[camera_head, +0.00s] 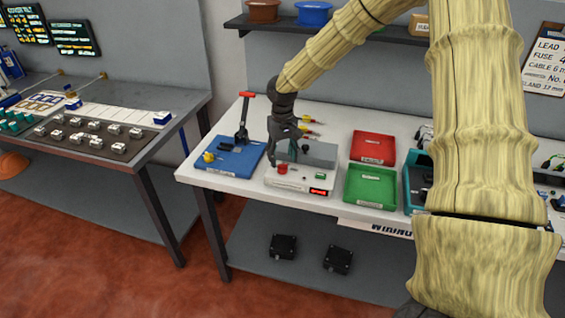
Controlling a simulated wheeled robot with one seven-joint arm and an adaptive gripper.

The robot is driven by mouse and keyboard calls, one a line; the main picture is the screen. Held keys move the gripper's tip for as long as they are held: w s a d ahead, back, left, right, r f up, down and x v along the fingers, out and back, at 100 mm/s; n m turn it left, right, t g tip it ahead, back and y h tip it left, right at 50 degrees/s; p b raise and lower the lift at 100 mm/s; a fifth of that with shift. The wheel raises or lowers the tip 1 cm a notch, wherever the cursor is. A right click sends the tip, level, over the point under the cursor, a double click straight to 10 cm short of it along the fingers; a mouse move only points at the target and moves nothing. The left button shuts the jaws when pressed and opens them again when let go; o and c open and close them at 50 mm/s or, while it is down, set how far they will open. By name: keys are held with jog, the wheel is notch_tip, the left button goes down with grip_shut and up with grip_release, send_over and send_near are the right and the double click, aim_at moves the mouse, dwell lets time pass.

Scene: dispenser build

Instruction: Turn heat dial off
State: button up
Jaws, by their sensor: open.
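A white control box (299,181) with a grey top sits near the front left of the white workbench. Its front panel has a red knob (283,168), a green button (320,176) and a lit red display (318,191). Which control is the heat dial cannot be told for sure at this size, and its setting is not readable. My dark gripper (288,154) points down over the box's left part, with open fingers. One finger comes down just left of the red knob; whether it touches is unclear. The gripper hides part of the box top.
A blue board (228,164) with a red-handled lever (243,112) stands close left. Red (373,147) and green (370,186) trays sit to the right, with a teal bin (410,177) beyond. Screwdrivers (310,128) lie behind the gripper. A shelf (390,36) spans the wall above.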

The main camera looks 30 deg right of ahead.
aim_at(282, 168)
jog(key=shift+f+p, duration=0.35)
jog(key=shift+f, duration=1.65)
jog(key=c, duration=1)
